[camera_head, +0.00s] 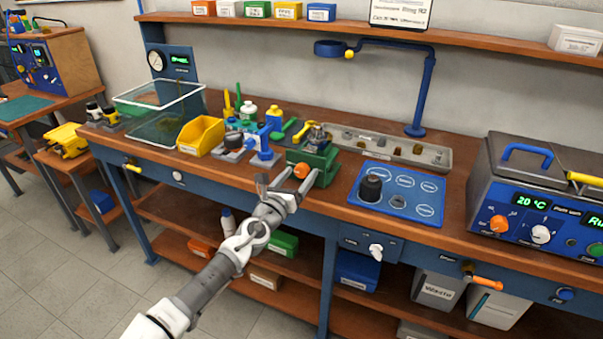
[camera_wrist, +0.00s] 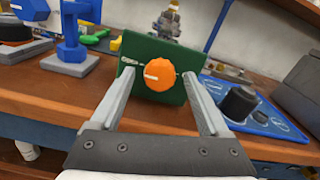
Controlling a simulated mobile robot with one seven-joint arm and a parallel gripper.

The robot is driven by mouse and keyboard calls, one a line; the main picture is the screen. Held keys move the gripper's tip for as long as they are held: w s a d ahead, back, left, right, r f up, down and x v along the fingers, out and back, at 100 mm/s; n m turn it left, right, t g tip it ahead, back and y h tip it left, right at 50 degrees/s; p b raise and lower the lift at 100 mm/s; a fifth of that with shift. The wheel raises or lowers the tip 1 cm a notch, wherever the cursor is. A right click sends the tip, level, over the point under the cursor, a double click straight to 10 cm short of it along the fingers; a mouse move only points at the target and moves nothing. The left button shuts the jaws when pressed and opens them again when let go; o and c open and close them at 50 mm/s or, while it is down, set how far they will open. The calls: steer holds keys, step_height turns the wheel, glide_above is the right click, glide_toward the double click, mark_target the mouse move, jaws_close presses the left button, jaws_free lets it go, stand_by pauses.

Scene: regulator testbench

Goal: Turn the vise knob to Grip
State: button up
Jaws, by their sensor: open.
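The green vise (camera_head: 322,160) stands at the front edge of the bench, with a metal fitting (camera_head: 317,136) at its top. Its round orange knob (camera_head: 301,170) faces me. In the wrist view the knob (camera_wrist: 159,80) shows a white mark on its left half, pointing left. Small pale marks on the green face (camera_wrist: 160,47) are too blurred to read. My gripper (camera_head: 285,181) is open in front of the vise. In the wrist view its fingers (camera_wrist: 156,74) lie left and right of the knob, with gaps on both sides. Whether the tips reach knob depth is unclear.
A blue panel (camera_head: 425,208) with a black knob lies right of the vise. A blue stand (camera_head: 264,150) and a yellow bin (camera_head: 200,136) stand to the left. A grey tray (camera_head: 395,147) lies behind. The bench front edge runs below my gripper.

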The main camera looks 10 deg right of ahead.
stand_by(0.3)
jaws_close()
